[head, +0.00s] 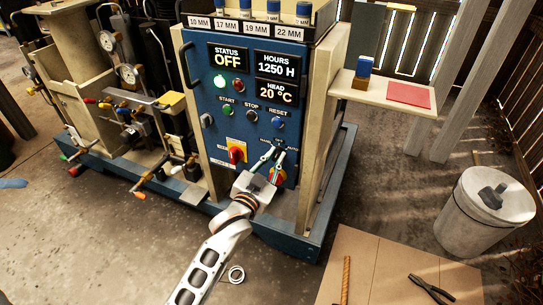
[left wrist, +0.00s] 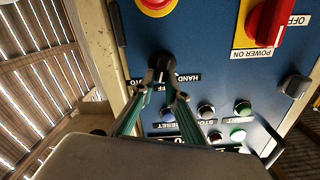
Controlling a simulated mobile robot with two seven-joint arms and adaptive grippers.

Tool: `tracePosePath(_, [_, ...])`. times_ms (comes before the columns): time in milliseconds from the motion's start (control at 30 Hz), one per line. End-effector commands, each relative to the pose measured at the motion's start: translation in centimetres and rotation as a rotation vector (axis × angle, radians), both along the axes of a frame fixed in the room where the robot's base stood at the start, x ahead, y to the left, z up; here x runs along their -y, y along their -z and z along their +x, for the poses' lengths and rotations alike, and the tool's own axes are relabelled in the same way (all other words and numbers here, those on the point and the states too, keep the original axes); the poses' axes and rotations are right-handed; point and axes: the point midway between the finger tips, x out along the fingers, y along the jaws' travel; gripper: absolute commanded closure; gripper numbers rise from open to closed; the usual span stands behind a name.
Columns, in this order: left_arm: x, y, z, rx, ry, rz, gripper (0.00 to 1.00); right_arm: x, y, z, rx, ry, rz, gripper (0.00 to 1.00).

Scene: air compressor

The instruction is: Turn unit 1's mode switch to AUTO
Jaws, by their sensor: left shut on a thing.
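The mode switch is a black knob (left wrist: 161,65) on the blue control panel (head: 212,125), low on its right side. In the left wrist view the panel appears upside down, with HAND lettering to the right of the knob and partly hidden AUTO lettering to the left. My left gripper (left wrist: 163,92) has its two green-linked fingers shut on the knob, one on each side. In the head view my left gripper (head: 271,158) reaches up to the panel from below and largely hides the knob. I cannot tell exactly where the knob points. My right gripper is not in view.
Close by on the panel are a red power switch (head: 236,151), a red-and-yellow knob (head: 277,177) and START, STOP and RESET buttons. The display (head: 229,58) reads STATUS OFF. A side shelf (head: 392,84) juts out right; a bin (head: 484,214) stands farther right.

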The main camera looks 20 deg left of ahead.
Motion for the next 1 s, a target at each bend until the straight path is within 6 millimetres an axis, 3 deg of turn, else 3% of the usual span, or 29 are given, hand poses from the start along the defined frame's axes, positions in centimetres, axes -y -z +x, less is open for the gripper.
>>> tracePosePath(33, [0.1, -0.7, 0.1, 0.008, 0.0, 0.042, 1.0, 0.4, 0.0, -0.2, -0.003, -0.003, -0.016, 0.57])
tracePosePath(500, [0.6, 0.2, 0.0, 0.017, 0.0, 0.426, 1.0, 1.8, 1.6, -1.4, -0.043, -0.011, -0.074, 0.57])
tracePosePath(1000, [0.8, 0.6, 0.0, 0.019, 0.0, 0.589, 1.0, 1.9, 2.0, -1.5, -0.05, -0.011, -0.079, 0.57])
